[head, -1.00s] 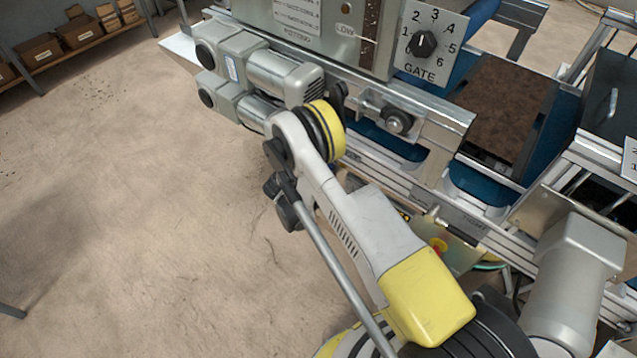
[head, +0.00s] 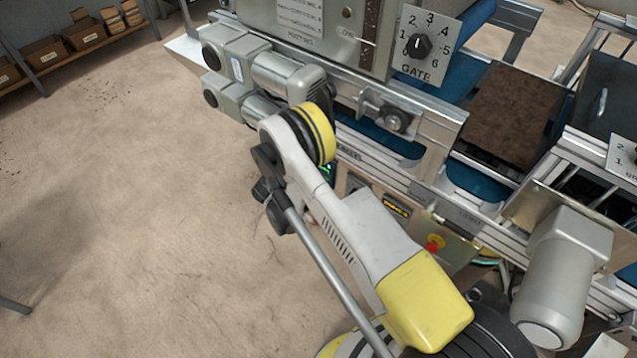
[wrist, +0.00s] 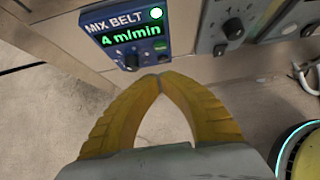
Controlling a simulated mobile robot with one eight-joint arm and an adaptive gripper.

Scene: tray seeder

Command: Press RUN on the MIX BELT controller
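The MIX BELT controller (wrist: 128,40) is a blue box at the upper left of the wrist view. Its green display (wrist: 131,34) reads "4 m/min". A bright, pale round lamp (wrist: 156,13) is at its top right corner. A black knob (wrist: 131,62) is at its lower edge, with a small green button (wrist: 160,46) to the right; its lettering is too small to read. My gripper (wrist: 160,77) has its yellow fingertips together, empty, just below the controller in the picture; contact is not visible. In the head view my arm hides the gripper and most of the controller.
A grey panel with a black knob (wrist: 233,28) is right of the controller. In the head view, a red button (head: 433,243) and a GATE dial (head: 419,46) are on the machine beside my arm. The floor to the left is clear.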

